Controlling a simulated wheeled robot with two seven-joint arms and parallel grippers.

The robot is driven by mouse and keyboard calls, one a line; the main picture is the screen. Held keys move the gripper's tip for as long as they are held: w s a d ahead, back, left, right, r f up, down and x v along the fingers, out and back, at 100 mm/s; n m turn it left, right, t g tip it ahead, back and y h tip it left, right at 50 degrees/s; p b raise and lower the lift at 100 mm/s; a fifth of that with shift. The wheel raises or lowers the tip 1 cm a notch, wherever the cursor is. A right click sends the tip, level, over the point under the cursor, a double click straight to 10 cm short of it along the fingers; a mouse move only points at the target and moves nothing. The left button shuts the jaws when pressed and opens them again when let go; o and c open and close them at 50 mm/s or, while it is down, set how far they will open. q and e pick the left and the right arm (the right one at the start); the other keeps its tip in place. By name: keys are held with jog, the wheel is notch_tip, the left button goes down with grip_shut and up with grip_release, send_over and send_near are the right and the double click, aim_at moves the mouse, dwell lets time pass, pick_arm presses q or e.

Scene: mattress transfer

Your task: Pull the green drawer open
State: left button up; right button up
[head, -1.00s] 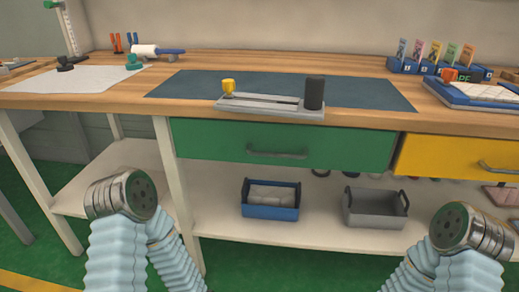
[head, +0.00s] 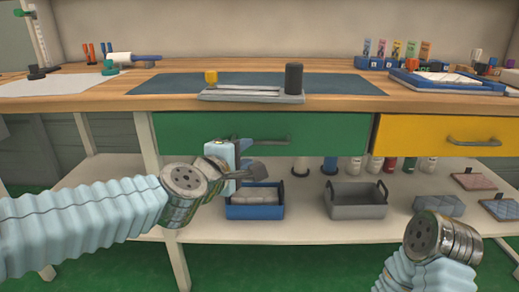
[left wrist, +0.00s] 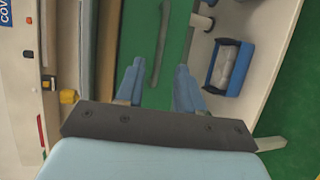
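The green drawer (head: 335,137) is shut under the bench top, its front level with the yellow drawer. Its grey bar handle (head: 274,141) shows partly behind my left gripper (head: 247,157), which is in front of the drawer's left half. In the left wrist view the two blue fingers of my left gripper (left wrist: 157,84) are apart with nothing between them. The handle (left wrist: 159,50) lies ahead, in line with the gap between the fingers, on the green front (left wrist: 142,30). My right arm's wrist shows at the lower right of the head view; its gripper is out of view.
A yellow drawer (head: 420,136) adjoins on the right. Below, a blue bin (head: 255,212) and a grey bin (head: 356,205) stand on the shelf. A grey fixture (head: 250,97) with a yellow knob and a black cylinder sits on the bench above.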

aim_at(262, 143)
pick_arm(q)
jog(key=b+x, duration=0.1)
jog(key=x, duration=0.8)
jog(key=shift+w+f, duration=0.1)
jog(key=shift+w, duration=0.15)
grip_shut()
